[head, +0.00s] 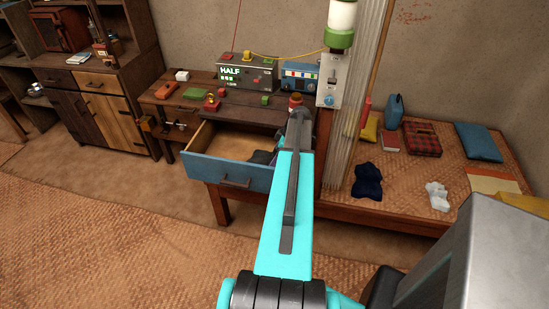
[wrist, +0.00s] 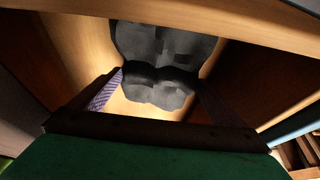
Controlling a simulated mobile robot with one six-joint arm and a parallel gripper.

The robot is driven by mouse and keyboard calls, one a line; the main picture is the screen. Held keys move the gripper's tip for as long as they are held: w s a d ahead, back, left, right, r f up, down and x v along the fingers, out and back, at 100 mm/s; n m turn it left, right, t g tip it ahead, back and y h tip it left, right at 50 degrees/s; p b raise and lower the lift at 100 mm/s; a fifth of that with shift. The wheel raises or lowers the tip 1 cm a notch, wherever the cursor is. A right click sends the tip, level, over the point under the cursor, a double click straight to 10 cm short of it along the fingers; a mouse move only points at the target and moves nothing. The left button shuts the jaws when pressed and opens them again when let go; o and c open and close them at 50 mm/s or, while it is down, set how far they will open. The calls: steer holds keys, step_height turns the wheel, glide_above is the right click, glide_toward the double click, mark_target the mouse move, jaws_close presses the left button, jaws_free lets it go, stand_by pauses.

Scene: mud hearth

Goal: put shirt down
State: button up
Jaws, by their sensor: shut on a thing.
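A dark grey shirt (wrist: 165,42) shows in the wrist view, narrowed at its middle between the two fingertips of my gripper (wrist: 161,76). My gripper is shut on it. The shirt is over the pale floor of an open wooden drawer; I cannot tell whether it touches the floor. In the head view the dark shirt (head: 262,157) shows in part inside the open blue-fronted drawer (head: 213,170). My own arm hides the gripper and the drawer's right end there.
The desk top (head: 240,112) above the drawer holds a radio-like box (head: 248,72), a blue box (head: 299,77) and small items. A post stands right of the drawer. On the woven bed lie a navy garment (head: 368,182) and a white one (head: 437,196).

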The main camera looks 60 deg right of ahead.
steer(key=shift+f+b, duration=0.45)
steer(key=shift+f, duration=0.1)
stand_by(0.5)
steer(key=o, duration=1.6)
steer(key=shift+c, duration=0.2)
steer(key=shift+r, duration=0.1)
